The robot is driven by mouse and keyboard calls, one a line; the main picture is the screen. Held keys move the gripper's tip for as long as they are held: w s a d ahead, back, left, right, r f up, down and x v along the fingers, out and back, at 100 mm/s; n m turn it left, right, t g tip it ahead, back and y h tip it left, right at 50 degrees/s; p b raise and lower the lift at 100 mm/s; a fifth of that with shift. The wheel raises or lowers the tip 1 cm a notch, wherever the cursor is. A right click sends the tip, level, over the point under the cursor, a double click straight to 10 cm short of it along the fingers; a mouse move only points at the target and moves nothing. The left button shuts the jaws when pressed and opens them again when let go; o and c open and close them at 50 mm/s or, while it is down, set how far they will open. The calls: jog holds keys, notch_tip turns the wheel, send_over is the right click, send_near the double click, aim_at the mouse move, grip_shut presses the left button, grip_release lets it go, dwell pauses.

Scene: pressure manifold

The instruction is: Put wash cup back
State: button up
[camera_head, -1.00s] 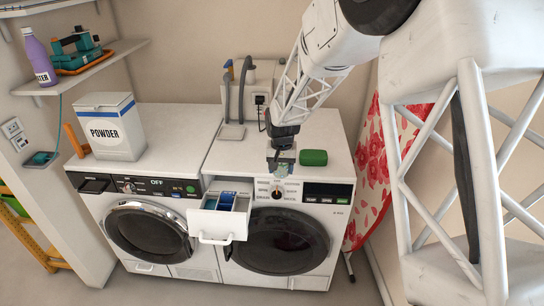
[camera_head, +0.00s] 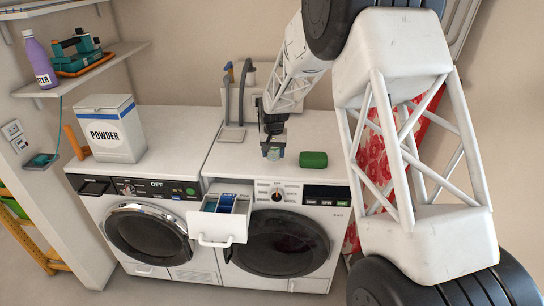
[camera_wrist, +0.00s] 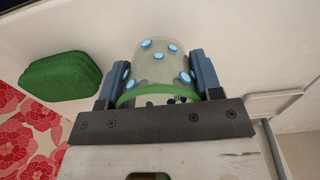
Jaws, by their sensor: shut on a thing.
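The wash cup (camera_wrist: 158,62) is translucent with blue dots and a green rim. It sits between the two blue-grey fingers of my gripper (camera_wrist: 160,78), which are shut on it. In the head view my gripper (camera_head: 273,149) is over the top of the right washing machine (camera_head: 245,165), left of a green block (camera_head: 313,159). The cup shows there only as a small pale shape between the fingers. Whether it touches the top is unclear. A pale square tray (camera_head: 231,134) lies behind and left of my gripper; it also shows at the right in the wrist view (camera_wrist: 283,104).
The detergent drawer (camera_head: 220,218) is open at the front, with blue inside. Hoses and a socket (camera_head: 258,101) are behind the machine. A powder box (camera_head: 112,128) stands on the left machine. A red floral board (camera_head: 368,150) is on the right, partly hidden by my arm.

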aim_at(272, 155)
jog(key=shift+w+a+f, duration=0.1)
jog(key=shift+w+a, duration=0.1)
jog(key=shift+w, duration=0.5)
jog(key=shift+w+a, duration=0.2)
jog(key=shift+w, duration=0.5)
jog(key=shift+f, duration=0.1)
jog(key=shift+f, duration=1.7)
jog(key=shift+f, duration=0.1)
jog(key=o, duration=0.9)
notch_tip(272, 155, up, 12)
jog(key=shift+r, duration=0.1)
